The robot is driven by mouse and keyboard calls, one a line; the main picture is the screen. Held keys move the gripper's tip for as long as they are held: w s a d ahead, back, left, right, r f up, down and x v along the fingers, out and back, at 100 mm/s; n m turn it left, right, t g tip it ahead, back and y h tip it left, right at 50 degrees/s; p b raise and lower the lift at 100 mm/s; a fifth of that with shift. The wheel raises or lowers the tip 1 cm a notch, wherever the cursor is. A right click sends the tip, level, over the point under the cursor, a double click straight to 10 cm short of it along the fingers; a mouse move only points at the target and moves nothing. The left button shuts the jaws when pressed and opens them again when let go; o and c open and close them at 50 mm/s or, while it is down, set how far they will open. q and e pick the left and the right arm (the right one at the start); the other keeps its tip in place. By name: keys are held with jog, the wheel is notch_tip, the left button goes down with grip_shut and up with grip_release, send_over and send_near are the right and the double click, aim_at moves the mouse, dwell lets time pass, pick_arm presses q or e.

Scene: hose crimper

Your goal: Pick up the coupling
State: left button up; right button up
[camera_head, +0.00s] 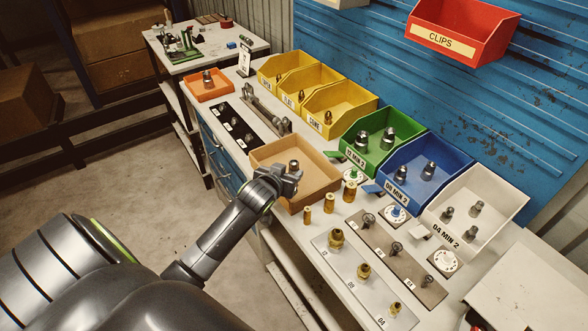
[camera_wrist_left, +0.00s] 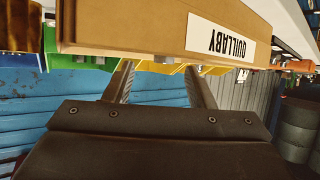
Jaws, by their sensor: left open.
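My left gripper (camera_head: 288,179) is at the near-left side of a tan tray (camera_head: 322,172), its two fingers apart and nothing between them. A small dark metal coupling (camera_head: 293,165) shows just behind the gripper, apparently in the tray; the gripper partly covers it. More metal couplings stand in the green bin (camera_head: 376,158), the blue bin (camera_head: 437,190) and the white bin (camera_head: 466,227). In the left wrist view the parted fingers (camera_wrist_left: 158,72) point at the tan tray's wall (camera_wrist_left: 150,25), which bears an upside-down QUILLABY label. My right gripper is not in view.
Yellow bins (camera_head: 340,111) stand behind the tray, and an orange tray (camera_head: 208,86) is at the far left. Brass fittings (camera_head: 350,190) and a grey plate with fittings (camera_head: 345,276) lie right of the gripper. A red CLIPS bin (camera_head: 462,32) hangs on the blue wall.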

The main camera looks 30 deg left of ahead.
aim_at(292, 165)
pick_arm(q)
jog(key=shift+w+a+f+p, duration=0.1)
jog(key=shift+w+a+p, duration=0.2)
jog(key=shift+w, duration=0.3)
jog(key=p+x, duration=0.1)
jog(key=x, duration=0.1)
jog(key=shift+w+a+f, duration=0.1)
jog(key=shift+w+a, duration=0.1)
jog(key=shift+w, duration=0.15)
jog(key=shift+w+a+f, duration=0.1)
jog(key=shift+w+f, duration=0.25)
jog(key=shift+w, duration=0.2)
jog(key=shift+c, duration=0.3)
grip_shut()
